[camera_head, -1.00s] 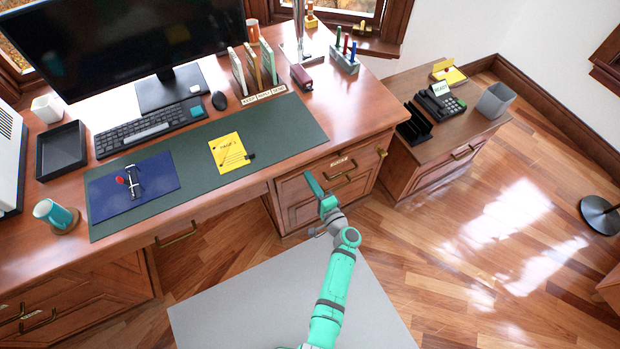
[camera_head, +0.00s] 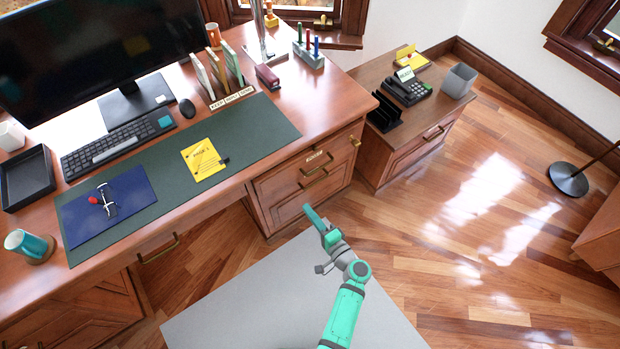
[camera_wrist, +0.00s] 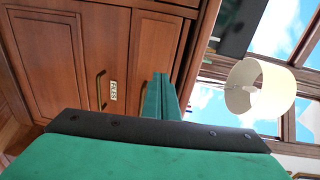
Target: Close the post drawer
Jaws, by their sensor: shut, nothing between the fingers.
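The desk's right pedestal has a wooden drawer front (camera_head: 296,181) with a brass handle (camera_head: 314,178) and a small pale label above it. The label is too small to read in the head view. In the wrist view a labelled drawer front (camera_wrist: 70,60) shows sideways, with a brass handle (camera_wrist: 100,90). I cannot tell which front is the post drawer or how far it stands open. My green gripper (camera_head: 308,212) is shut and empty, in front of the pedestal and apart from the handle in the head view. Its fingers (camera_wrist: 163,98) point towards the desk front.
The desk top (camera_head: 290,95) carries a monitor, keyboard, green mat and several small items. A low side cabinet (camera_head: 400,140) with a telephone stands to the right. Open wooden floor (camera_head: 450,220) lies right of my arm. A lamp base (camera_head: 568,180) stands at far right.

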